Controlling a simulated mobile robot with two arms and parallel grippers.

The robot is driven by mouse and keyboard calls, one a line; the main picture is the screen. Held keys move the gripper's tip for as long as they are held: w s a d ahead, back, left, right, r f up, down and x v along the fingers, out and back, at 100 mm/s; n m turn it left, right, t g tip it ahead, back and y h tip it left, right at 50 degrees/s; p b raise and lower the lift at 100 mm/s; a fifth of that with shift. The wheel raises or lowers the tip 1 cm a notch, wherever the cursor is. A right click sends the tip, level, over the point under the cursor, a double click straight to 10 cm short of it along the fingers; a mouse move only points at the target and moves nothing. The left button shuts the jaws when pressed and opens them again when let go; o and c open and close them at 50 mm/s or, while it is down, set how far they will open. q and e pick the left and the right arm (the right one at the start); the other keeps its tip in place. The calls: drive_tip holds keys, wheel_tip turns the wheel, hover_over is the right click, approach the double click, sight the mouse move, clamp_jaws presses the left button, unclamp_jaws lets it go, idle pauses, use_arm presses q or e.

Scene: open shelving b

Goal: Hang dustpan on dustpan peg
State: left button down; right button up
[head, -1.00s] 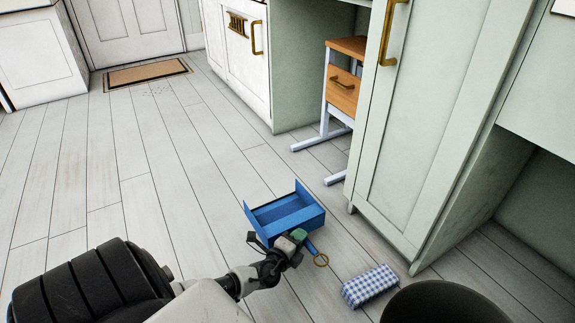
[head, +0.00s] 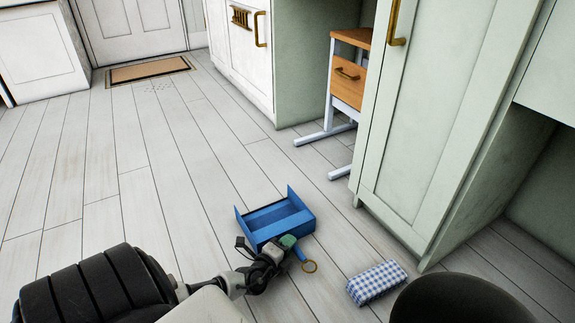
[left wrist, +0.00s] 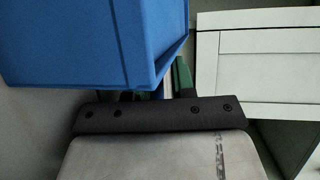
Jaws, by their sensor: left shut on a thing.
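The blue dustpan (head: 272,219) is in the lower middle of the head view, with its open tray facing up and a brass-coloured ring (head: 310,267) at the end of its short handle. My left gripper (head: 288,243), with green fingertips, is shut on the dustpan by its handle. In the left wrist view the dustpan (left wrist: 95,45) fills the upper left, and the gripper's green fingers (left wrist: 155,85) are partly hidden behind it. No peg can be made out for certain. My right gripper is out of view.
A blue-checked pouch (head: 377,283) lies on the floor beside a dark round bin (head: 460,300). A pale green cabinet (head: 430,110) and an orange drawer unit (head: 348,80) stand at right. A brass rack (head: 241,17) is on a white cabinet. Floor at left is clear.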

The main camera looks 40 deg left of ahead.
use_arm(q)
drive_tip(key=c, duration=0.9)
unclamp_jaws()
drive_tip(key=shift+c, duration=0.2)
drive_tip(key=shift+f, duration=0.1)
